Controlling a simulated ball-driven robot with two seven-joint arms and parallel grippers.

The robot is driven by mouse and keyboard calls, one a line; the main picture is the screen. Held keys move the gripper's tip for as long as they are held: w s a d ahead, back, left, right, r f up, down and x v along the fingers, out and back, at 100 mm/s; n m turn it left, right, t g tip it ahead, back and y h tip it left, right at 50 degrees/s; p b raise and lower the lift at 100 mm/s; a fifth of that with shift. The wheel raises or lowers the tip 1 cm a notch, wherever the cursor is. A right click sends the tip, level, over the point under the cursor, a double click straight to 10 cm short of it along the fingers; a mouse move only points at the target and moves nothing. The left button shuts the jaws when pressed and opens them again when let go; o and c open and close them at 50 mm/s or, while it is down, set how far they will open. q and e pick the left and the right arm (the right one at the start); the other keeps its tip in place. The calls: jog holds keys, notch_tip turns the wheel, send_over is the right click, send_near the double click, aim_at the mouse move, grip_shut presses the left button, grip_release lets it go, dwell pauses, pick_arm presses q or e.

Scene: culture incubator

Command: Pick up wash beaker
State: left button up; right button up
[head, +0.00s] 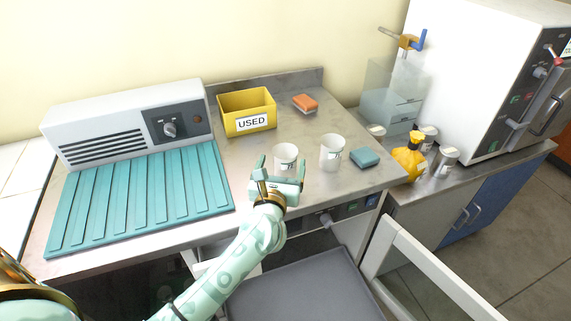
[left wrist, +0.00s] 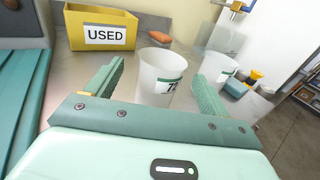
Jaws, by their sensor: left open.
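Two white beakers stand upright on the steel bench. The nearer one (head: 286,155) has a dark-banded label, only partly readable, and also shows in the left wrist view (left wrist: 155,72). The other beaker (head: 331,152) stands to its right; in the left wrist view (left wrist: 220,70) it is partly behind a finger. I cannot read which is the wash beaker. My left gripper (head: 282,172) is open, its fingers on either side of the nearer beaker in the picture. In the left wrist view that beaker shows between the fingertips, with gaps to both. My right gripper is not in view.
A yellow bin (head: 233,112) marked USED stands behind. An orange sponge (head: 305,102) and a teal sponge (head: 365,158) lie on the bench. A grey unit (head: 135,117) with a ribbed teal mat (head: 145,200) is left.

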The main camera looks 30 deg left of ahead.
aim_at(286, 151)
pick_arm(q)
jog(key=b+x, duration=0.1)
jog(key=x, duration=0.5)
jog(key=shift+w+f, duration=0.15)
jog(key=shift+c, duration=0.3)
jog(key=c, duration=1)
